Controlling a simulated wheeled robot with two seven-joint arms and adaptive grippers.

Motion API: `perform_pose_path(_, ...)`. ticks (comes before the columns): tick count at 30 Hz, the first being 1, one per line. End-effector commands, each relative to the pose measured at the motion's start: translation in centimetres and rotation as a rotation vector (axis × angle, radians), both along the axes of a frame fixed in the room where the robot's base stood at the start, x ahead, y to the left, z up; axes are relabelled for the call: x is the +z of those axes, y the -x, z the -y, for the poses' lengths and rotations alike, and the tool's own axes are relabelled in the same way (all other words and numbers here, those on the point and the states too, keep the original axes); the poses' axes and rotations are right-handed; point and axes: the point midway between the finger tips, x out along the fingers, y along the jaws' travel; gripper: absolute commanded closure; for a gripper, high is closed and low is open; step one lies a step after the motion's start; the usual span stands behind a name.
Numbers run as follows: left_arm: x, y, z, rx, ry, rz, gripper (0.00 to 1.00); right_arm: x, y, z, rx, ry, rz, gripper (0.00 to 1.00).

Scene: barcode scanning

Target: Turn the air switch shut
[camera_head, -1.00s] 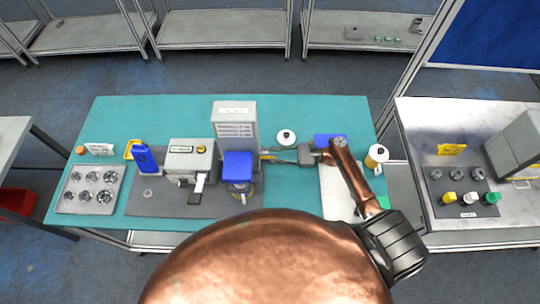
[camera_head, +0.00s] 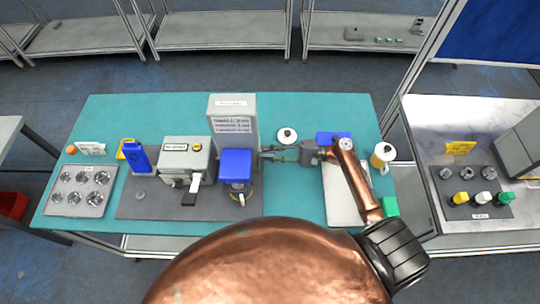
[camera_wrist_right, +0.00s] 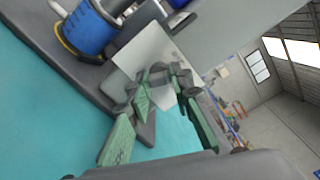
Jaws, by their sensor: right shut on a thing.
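The tall grey cabinet (camera_head: 232,105) with a labelled front stands at the back of the teal table, behind the blue-topped unit (camera_head: 236,163). My right gripper (camera_head: 268,153) is at the cabinet's right side, beside the blue-topped unit. In the right wrist view, its green fingers (camera_wrist_right: 160,82) come together in front of a pale grey surface (camera_wrist_right: 148,52). They are shut on a small part, which I take to be the air switch; the fingers mostly hide it, so its position cannot be told. My left gripper is out of view.
A grey box with a yellow button (camera_head: 186,158) and a blue bottle (camera_head: 138,158) stand left of the cabinet. A round white item (camera_head: 287,135) lies behind the right gripper. A white board (camera_head: 343,195) lies under my right arm. The table's back strip is clear.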

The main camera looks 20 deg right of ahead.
Motion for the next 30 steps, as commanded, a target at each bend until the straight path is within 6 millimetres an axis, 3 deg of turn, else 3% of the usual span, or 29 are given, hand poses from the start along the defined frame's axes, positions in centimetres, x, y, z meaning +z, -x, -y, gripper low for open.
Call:
perform_pose_path(12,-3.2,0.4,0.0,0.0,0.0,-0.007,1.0,-0.3,0.0,0.0,0.0,0.137,0.281,1.0)
perform_pose_path(30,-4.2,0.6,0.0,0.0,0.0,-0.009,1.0,0.0,0.0,0.0,0.0,0.192,0.396,1.0)
